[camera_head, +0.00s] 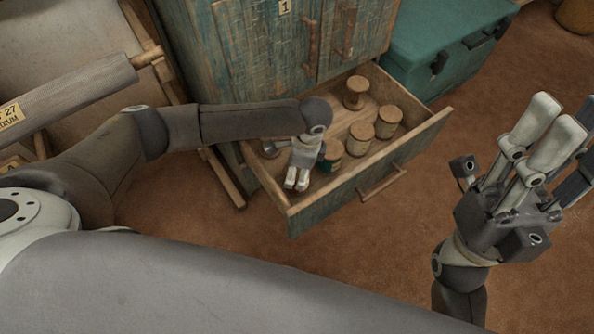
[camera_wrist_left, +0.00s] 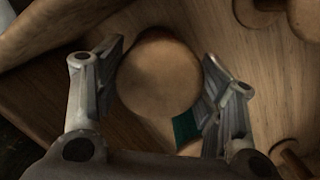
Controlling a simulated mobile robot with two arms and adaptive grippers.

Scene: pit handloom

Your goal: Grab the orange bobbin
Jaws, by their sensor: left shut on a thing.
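My left gripper (camera_head: 299,168) reaches down into the open drawer. In the left wrist view, it (camera_wrist_left: 160,100) is shut on a bobbin (camera_wrist_left: 157,74), whose round wooden end shows between the fingers. The thread colour of this held bobbin is hidden, so I cannot tell if it is orange. A teal patch shows beside the right finger. In the head view, a bobbin with teal thread (camera_head: 328,164) stands just right of the gripper. No orange thread is clearly visible. My right gripper (camera_head: 545,150) is raised at the right, its fingers apart and empty.
The drawer (camera_head: 350,178) juts from a worn teal cabinet (camera_head: 240,55). It also holds several wooden-ended bobbins, such as one (camera_head: 354,92) at the back. Its walls stand close around the left gripper. A teal chest (camera_head: 430,45) is beside the cabinet. Open floor lies in front.

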